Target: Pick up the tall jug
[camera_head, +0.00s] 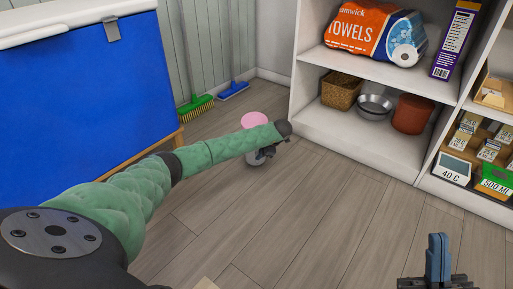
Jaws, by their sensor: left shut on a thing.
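What seems to be the tall jug has a pink top (254,118) and a pale lower part (254,163), near the middle of the head view. My green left arm crosses in front of it and hides its middle. My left gripper (266,153) is at the jug, just below the arm's end, and is shut on it; the exact finger contact is mostly hidden. My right gripper (437,258) is at the bottom right, well apart from the jug. Its fingers are seen nearly edge-on, so their opening is unclear.
A white shelf (352,133) on the right holds a towel pack (375,32), a wicker basket (341,91), a metal bowl (374,104) and a brown pot (411,113). A blue panel (85,100) stands left. The wooden floor (320,215) is clear.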

